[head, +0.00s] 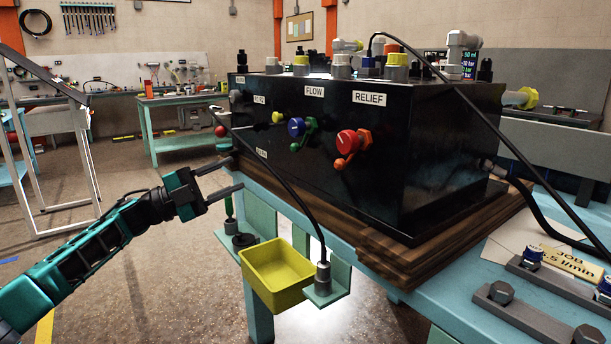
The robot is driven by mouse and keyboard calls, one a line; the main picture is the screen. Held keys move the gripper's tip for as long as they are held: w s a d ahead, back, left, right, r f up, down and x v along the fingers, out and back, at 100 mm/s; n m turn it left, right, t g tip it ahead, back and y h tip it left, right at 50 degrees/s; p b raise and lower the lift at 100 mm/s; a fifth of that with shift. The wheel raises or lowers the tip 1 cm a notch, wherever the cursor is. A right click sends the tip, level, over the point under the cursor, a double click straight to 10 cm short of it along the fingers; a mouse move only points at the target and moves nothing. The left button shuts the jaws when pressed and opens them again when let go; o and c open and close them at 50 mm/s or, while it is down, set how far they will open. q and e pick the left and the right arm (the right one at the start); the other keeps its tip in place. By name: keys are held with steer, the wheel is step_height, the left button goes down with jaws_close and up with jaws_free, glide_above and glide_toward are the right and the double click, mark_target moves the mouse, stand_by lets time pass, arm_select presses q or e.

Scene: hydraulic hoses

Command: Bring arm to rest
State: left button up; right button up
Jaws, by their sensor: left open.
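My left gripper (226,178) reaches in from the left on its teal and black arm. Its two fingers are apart and nothing shows between them. It is left of the front of the black hydraulic unit (390,205), near the table's corner and above the yellow bin. The unit carries a red RELIEF knob (347,143), a blue FLOW knob (296,127) and labels on its front. My right gripper is not in view.
A yellow bin (278,290) hangs at the table's front edge beside a bracket (324,283) with a hose end. The unit stands on a wooden board (440,235) on a blue table (400,283). A black hose (500,135) arcs over the unit. Open floor (150,270) lies at left.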

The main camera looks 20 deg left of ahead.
arm_select(q)
steer(key=s+d+f+n+t+y+p, duration=0.2)
steer(key=s+d+f+n+y+p, duration=0.15)
steer(key=d+f+n, duration=0.35)
steer(key=s+d+f+n+t+y+p, duration=0.25)
steer(key=d+f+n+y, duration=0.2)
steer(key=f, duration=0.45)
steer(key=s+d+f+n+g+y+p, duration=0.2)
steer(key=s+f+n, duration=0.3)
steer(key=s, duration=0.6)
steer(key=s+d+f+n+g+y+p, duration=0.2)
steer(key=s+f+n+g+y+p, duration=0.1)
steer(key=s, duration=0.9)
step_height(320, 180, down, 4)
steer(key=n+g+y, duration=0.1)
steer(key=n+y, duration=0.1)
steer(key=n, duration=0.1)
steer(key=shift+d+f+p, duration=0.15)
steer(key=shift+p, duration=0.25)
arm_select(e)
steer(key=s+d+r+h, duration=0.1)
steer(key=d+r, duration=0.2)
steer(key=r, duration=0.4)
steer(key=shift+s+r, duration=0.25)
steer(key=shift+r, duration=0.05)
arm_select(q)
steer(key=shift+s, duration=0.1)
